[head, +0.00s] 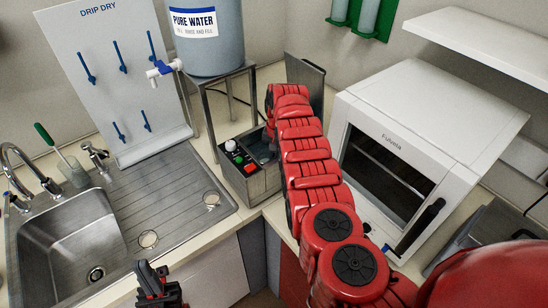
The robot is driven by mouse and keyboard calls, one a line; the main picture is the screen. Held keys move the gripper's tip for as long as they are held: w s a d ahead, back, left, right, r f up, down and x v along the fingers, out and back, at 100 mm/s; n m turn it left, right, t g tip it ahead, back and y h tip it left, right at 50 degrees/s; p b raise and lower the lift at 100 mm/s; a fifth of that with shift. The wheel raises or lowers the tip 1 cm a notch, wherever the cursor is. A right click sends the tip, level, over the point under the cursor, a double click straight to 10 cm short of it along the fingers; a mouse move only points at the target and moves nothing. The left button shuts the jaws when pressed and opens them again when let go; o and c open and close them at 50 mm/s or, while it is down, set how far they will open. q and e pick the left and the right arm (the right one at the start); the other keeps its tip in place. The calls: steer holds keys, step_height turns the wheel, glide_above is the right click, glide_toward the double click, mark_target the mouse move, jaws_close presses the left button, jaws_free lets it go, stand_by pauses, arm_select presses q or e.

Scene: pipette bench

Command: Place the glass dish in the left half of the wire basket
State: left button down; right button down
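I cannot make out the glass dish or the wire basket. A grey box-shaped bath (262,186) with a dial and green and red buttons stands on the counter. Its lid (312,82) is raised. My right arm reaches over the bath and covers much of its opening, so I cannot see what is inside. My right gripper is hidden behind its own arm. My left gripper (150,272) shows black fingers at the bottom edge, in front of the sink counter and away from the bath. I cannot tell its opening.
A steel sink (65,240) and ridged drainboard (165,190) are at left, with a drying rack (105,85) behind. A blue water tank (208,45) stands on a metal frame. A white oven (425,130) stands right of my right arm, under a white shelf (480,45).

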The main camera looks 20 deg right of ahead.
steer(key=c, duration=1.3)
jaws_free()
steer(key=shift+r+p, duration=0.15)
steer(key=shift+p, duration=0.15)
steer(key=shift+r, duration=0.3)
steer(key=r+b, duration=0.1)
steer(key=r, duration=0.2)
steer(key=r+b, duration=0.1)
steer(key=r, duration=0.3)
steer(key=d+r+b, duration=0.1)
steer(key=r+b, duration=0.1)
steer(key=r, duration=0.2)
steer(key=shift+s+r, duration=0.2)
steer(key=shift+s, duration=0.1)
steer(key=shift+r, duration=0.1)
